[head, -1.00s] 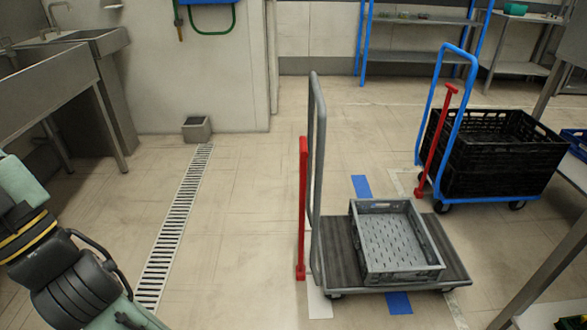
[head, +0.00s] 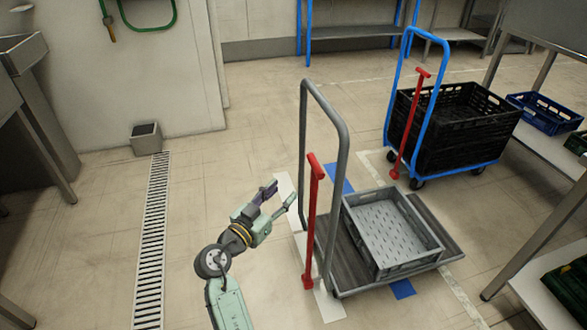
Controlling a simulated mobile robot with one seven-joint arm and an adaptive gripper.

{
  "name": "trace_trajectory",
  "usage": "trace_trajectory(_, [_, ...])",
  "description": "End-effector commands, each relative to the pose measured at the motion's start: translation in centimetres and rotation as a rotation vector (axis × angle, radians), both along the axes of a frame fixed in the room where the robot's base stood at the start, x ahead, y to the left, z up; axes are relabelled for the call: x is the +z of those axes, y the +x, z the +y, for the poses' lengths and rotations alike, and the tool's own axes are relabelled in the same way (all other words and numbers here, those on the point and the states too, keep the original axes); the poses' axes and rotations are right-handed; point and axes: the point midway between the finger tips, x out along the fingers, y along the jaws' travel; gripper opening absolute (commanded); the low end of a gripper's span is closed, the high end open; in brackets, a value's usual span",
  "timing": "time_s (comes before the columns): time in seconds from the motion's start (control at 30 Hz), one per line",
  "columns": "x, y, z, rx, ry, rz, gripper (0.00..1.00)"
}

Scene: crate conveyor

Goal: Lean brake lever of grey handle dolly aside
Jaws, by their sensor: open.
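The grey handle dolly (head: 343,262) stands at the centre right of the head view, its tall grey handle (head: 303,130) at its left end. A grey crate (head: 420,259) rests on its deck. Its red brake lever (head: 313,220) stands nearly upright just left of the handle, with a short crossbar at its top. My gripper (head: 283,192) is open and empty, to the left of the lever and apart from it in the picture. Its fingers point up and to the right.
A blue handle dolly (head: 436,176) with black crates (head: 465,100) and its own red lever (head: 409,125) stands behind at the right. A shelf (head: 540,285) stands at the right edge. A floor drain (head: 152,240) runs along the left; the floor beside it is clear.

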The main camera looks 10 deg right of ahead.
Motion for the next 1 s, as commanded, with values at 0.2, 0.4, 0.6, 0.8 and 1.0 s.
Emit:
trace_trajectory(0.2, [-1.3,-1.9,-3.4,-0.112,-0.015,0.017,0.41])
trace_trajectory(0.4, [-1.0,-0.4,-5.6,-0.115,-0.016,0.017,0.41])
trace_trajectory(0.6, [-1.0,1.9,-8.7,-0.113,-0.016,0.017,0.41])
trace_trajectory(0.8, [-1.1,3.6,-11.0,-0.111,-0.015,0.015,0.41])
trace_trajectory(1.0, [-1.3,4.3,-11.8,-0.108,-0.015,0.016,0.41])
